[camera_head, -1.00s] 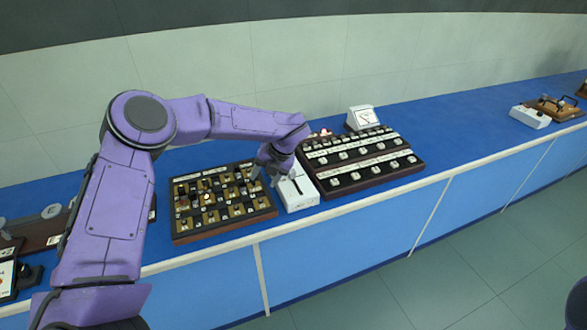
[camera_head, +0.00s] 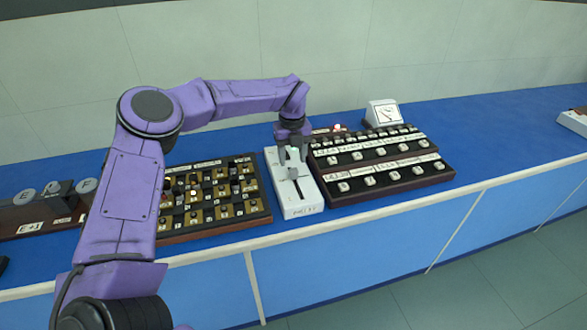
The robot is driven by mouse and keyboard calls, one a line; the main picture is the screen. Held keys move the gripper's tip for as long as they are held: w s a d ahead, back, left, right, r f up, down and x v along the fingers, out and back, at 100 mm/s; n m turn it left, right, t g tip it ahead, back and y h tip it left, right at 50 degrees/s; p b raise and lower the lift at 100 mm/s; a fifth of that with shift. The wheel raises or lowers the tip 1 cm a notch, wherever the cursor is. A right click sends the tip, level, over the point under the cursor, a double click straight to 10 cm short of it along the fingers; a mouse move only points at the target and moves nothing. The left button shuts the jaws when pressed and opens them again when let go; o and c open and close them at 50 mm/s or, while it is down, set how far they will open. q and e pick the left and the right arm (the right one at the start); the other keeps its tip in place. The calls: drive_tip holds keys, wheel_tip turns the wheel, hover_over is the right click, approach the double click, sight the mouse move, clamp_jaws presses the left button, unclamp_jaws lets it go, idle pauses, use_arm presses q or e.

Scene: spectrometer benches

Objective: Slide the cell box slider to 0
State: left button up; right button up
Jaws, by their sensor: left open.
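The cell box (camera_head: 305,206) is a white box with a dark lengthwise slot on its top, standing on the blue bench between two panels. A label is on its front face, too small to read surely. My left gripper (camera_head: 292,172) is over the far half of the box, pointing down, with its fingers apart around the slider's place at the far end of the slot. The slider knob is mostly hidden by the fingers, and I cannot tell whether they touch it. My right gripper is not in view.
A brown-framed panel of gold and black switches (camera_head: 215,230) stands close on the left. A dark two-tier panel with white buttons (camera_head: 400,186) stands close on the right. A white meter (camera_head: 383,113) is behind it.

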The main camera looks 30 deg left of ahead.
sight(293, 170)
use_arm(q)
drive_tip(key=f, duration=0.2)
drive_tip(key=w+f+p, duration=0.1)
drive_tip(key=f, duration=0.2)
drive_tip(key=shift+w+f, duration=0.1)
drive_tip(key=shift+f, duration=0.15)
drive_tip(key=shift+s+f, duration=0.3)
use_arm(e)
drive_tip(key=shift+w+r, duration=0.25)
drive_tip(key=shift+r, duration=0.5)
